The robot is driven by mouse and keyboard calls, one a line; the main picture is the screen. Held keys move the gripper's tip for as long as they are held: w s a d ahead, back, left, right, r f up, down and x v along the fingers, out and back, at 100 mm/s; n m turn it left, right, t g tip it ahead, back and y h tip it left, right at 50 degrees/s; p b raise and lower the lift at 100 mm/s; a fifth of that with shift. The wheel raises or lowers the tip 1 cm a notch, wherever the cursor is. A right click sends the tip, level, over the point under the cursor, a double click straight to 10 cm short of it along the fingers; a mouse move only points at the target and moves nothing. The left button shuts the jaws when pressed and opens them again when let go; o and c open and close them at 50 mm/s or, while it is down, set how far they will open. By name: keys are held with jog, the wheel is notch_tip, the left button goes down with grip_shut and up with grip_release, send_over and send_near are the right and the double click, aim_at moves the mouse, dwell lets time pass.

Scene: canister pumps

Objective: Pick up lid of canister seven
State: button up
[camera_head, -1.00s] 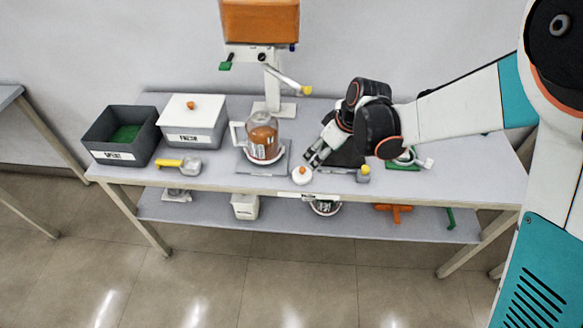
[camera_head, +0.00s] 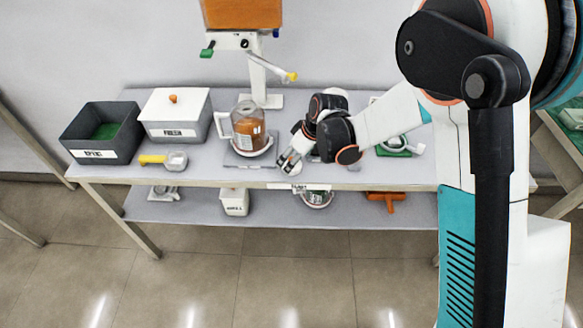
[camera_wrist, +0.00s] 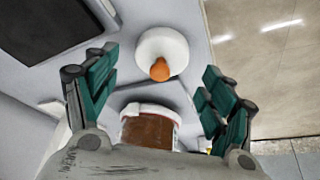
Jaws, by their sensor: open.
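A round white lid with an orange knob (camera_wrist: 163,50) lies on the tabletop in the wrist view. My gripper (camera_wrist: 160,65) is open and empty, with one green-padded finger on either side of the lid's near part. In the head view, my gripper (camera_head: 290,162) is low at the table's front edge and largely hides the lid. A clear canister with brown contents and a handle (camera_head: 247,130) stands on a grey plate to the left of my gripper. It also shows in the wrist view (camera_wrist: 150,130), partly hidden by my gripper's body. I cannot read a number on it.
A dark open bin (camera_head: 98,154), a white-lidded box (camera_head: 176,131) and a yellow-handled scoop (camera_head: 165,160) are at left. A post with an orange hopper (camera_head: 241,12) stands behind the canister. A green-and-white item (camera_head: 397,147) is at right.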

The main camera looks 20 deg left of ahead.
jog(key=x, duration=0.2)
jog(key=shift+a+f, duration=0.1)
jog(key=shift+f, duration=0.15)
jog(key=shift+r, duration=0.1)
jog(key=shift+c, duration=0.6)
jog(key=c, duration=0.8)
jog(key=shift+o, duration=0.2)
